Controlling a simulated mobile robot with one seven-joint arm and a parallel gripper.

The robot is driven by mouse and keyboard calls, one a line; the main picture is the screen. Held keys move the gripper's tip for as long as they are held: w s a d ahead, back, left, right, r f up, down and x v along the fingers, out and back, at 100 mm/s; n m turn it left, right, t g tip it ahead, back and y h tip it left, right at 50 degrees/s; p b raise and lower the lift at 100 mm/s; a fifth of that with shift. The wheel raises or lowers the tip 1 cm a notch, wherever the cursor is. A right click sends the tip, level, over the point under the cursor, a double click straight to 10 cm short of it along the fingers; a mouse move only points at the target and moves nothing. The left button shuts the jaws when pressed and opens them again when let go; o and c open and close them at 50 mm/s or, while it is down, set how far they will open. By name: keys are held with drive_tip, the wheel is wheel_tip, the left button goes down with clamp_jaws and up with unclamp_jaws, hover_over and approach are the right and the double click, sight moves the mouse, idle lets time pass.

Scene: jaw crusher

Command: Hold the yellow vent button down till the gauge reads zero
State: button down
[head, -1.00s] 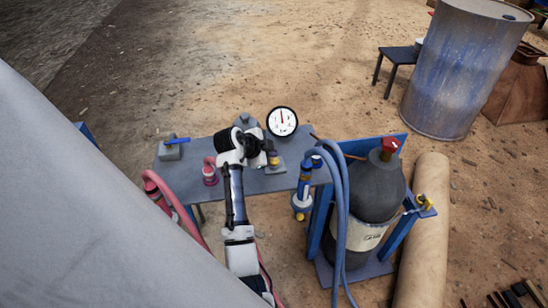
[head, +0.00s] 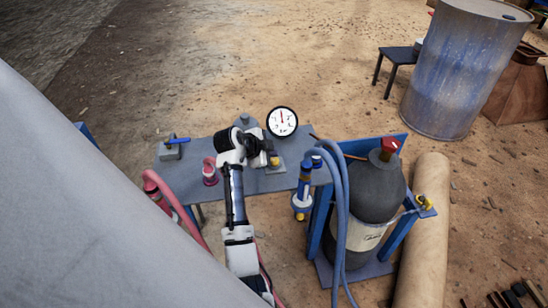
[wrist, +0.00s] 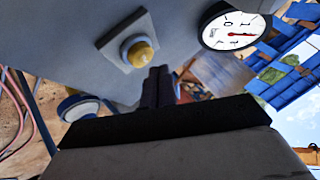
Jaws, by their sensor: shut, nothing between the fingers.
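The yellow vent button (wrist: 141,54) is a dome in a pale ring on a square grey block, on the blue-grey bench (head: 228,187). It also shows in the head view (head: 275,161), just below my gripper. My gripper (wrist: 159,73) is shut and empty; its dark fingertips appear beside the button in the wrist view, and I see no clear contact. In the head view the gripper (head: 271,149) is over the bench. The round white gauge (head: 282,121) stands behind the button, its red needle pointing roughly straight up; it shows in the wrist view too (wrist: 232,31). Its numbers are too small to read.
A pink-red fitting (head: 209,172) stands left of my gripper. Blue hoses (head: 343,215) and a dark gas cylinder (head: 370,190) with a red top are at the right. A blue drum (head: 455,75) stands farther back.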

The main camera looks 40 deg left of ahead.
drive_tip(key=shift+f, duration=0.1)
idle(0.7)
drive_tip(key=shift+f+b, duration=0.35)
drive_tip(key=shift+f+b, duration=0.45)
drive_tip(key=shift+f, duration=0.15)
idle(0.7)
drive_tip(key=shift+r, duration=0.15)
idle(2.8)
drive_tip(key=shift+r+p, duration=0.55)
drive_tip(key=shift+r, duration=0.3)
drive_tip(key=shift+r+p, duration=1.5)
drive_tip(key=shift+r, duration=1.05)
